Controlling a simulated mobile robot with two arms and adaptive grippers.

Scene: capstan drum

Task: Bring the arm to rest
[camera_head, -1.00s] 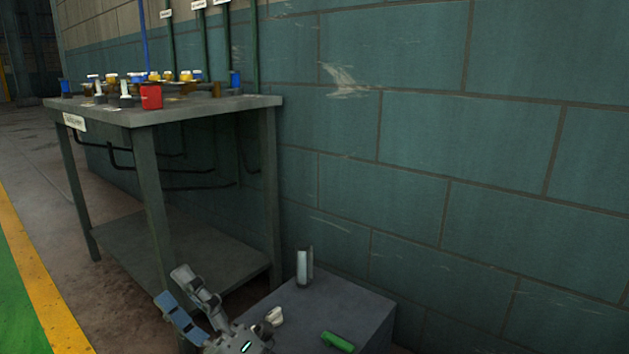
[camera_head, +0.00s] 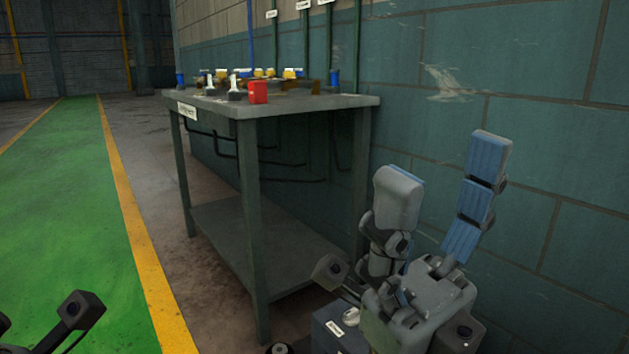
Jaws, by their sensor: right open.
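My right gripper (camera_head: 440,170) is raised at the lower right, in front of the teal block wall. Its blue-padded fingers point up and stand wide apart, with nothing between them. It is to the right of the workbench (camera_head: 310,105) and appears clear of it. Dark jointed parts at the lower left edge look like part of my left gripper (camera_head: 78,312); most of it is cut off, so its jaws cannot be judged. No capstan drum can be made out.
The bench carries a red container (camera_head: 258,92) and several small blue, yellow and white items. A low dark box (camera_head: 325,335) with a small white piece (camera_head: 352,317) is mostly hidden behind my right gripper. The green floor lane (camera_head: 75,210) at left is clear.

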